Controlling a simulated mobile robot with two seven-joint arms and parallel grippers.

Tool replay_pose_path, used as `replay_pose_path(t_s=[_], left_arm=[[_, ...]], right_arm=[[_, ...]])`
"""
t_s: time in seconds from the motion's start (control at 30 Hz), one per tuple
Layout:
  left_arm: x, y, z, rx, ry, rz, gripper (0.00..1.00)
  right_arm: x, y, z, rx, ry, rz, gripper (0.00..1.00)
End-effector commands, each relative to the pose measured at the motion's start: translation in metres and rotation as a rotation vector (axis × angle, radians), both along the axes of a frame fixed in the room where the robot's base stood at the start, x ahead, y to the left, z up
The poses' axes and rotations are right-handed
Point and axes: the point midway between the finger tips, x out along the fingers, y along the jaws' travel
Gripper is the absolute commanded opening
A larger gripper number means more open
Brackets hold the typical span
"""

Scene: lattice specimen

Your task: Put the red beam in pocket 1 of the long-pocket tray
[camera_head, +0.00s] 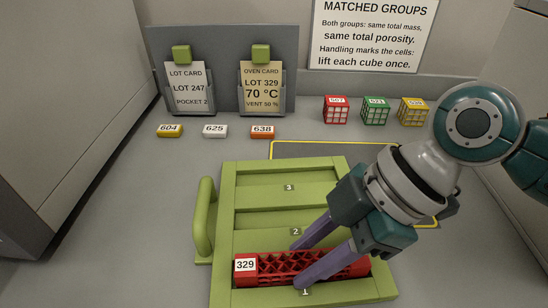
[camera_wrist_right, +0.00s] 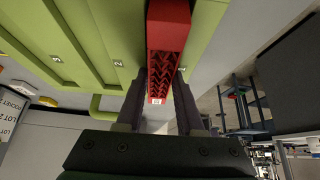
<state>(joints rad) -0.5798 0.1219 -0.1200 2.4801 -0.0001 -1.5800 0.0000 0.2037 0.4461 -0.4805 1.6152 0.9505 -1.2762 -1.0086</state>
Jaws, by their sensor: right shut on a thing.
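The red lattice beam (camera_head: 275,265), labelled 329, lies lengthwise over pocket 1 of the green long-pocket tray (camera_head: 225,210). My right gripper (camera_head: 297,266) is shut on the beam's middle, one purple finger on each long side. The numeral 1 shows on the tray just in front of the beam. In the right wrist view, the beam (camera_wrist_right: 168,45) runs between the fingers (camera_wrist_right: 160,95). I cannot tell whether the beam rests on the pocket floor or hangs just above it. Pockets 2 and 3 look empty, with pocket 2 partly hidden by my arm. My left gripper is out of view.
The tray has a green handle (camera_head: 204,218) on its left. Small bars 604 (camera_head: 169,131), 625 (camera_head: 215,131) and 638 (camera_head: 262,132) lie behind it. Red (camera_head: 336,112), green (camera_head: 375,113) and yellow (camera_head: 412,113) cubes stand at the back. A card holder (camera_head: 225,50) stands at back left.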

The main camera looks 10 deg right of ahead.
Motion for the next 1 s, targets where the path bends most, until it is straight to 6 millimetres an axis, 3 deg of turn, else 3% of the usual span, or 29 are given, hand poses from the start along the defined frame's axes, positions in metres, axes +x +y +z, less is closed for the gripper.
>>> replay_pose_path(t_s=[0.23, 0.27, 0.3, 0.53, 0.8, 1.0], left_arm=[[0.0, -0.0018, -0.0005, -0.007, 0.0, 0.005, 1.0], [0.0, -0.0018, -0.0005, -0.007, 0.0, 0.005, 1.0], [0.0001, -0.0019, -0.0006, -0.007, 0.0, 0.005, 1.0], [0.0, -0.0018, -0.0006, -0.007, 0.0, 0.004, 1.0], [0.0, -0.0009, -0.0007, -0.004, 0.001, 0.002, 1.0], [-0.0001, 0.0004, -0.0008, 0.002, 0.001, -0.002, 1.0]], right_arm=[[-0.0007, -0.0015, -0.0028, -0.007, 0.002, -0.001, 0.0], [-0.0007, -0.0016, -0.0028, -0.007, 0.002, -0.001, 0.4], [-0.0008, -0.0016, -0.0029, -0.007, 0.002, -0.001, 0.44], [-0.0018, -0.0017, -0.0037, -0.008, 0.006, 0.0, 0.7], [-0.003, -0.0014, -0.0043, -0.009, 0.009, 0.002, 0.7], [-0.0035, -0.0014, -0.0045, -0.008, 0.01, 0.003, 0.92]])
